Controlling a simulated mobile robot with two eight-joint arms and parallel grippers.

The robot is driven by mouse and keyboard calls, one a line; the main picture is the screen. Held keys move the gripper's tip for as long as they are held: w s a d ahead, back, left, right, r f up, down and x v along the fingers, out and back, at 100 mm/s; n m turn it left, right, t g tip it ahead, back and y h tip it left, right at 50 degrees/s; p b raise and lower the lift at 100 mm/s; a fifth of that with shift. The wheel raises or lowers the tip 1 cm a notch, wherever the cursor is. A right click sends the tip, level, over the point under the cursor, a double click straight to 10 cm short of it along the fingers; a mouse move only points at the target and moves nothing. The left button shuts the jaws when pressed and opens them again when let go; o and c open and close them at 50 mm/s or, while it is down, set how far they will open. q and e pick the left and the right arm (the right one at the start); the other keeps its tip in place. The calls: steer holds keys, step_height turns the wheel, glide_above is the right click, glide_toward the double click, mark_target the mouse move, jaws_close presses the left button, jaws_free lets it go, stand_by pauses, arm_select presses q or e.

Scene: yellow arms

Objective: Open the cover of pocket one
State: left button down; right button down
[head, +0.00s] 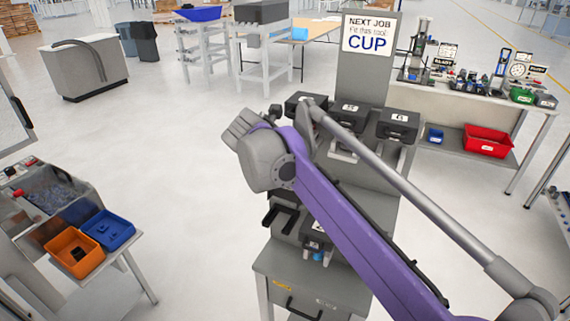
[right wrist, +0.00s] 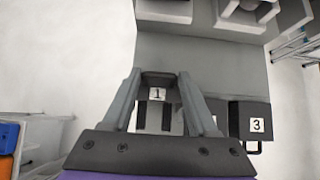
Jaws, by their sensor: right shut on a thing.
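The cover of pocket one (right wrist: 158,80) is a dark piece with a white label "1", between the two grey fingers of my right gripper (right wrist: 159,76) in the right wrist view. The fingers are shut on it. Two dark prongs show below it in that view. They also appear to show as black prongs (head: 281,217) at the left of the grey tool station (head: 384,215) in the head view. There, my purple right arm and grey wrist hide the gripper tips and cover one. How far the cover is tilted I cannot tell. My left gripper is not in view.
Black cover three (right wrist: 247,112) with a handle is to the right of cover one. Several black numbered units (head: 399,122) line the station's upper level. A sign (head: 369,35) reads "CUP". Orange (head: 72,250) and blue bins stand at left. The floor between is clear.

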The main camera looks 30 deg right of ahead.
steer(key=shift+d+r, duration=0.1)
steer(key=shift+r, duration=0.1)
steer(key=shift+c, duration=1.7)
jaws_free()
steer(key=shift+f, duration=0.1)
steer(key=v, duration=1.1)
steer(key=shift+d, duration=0.1)
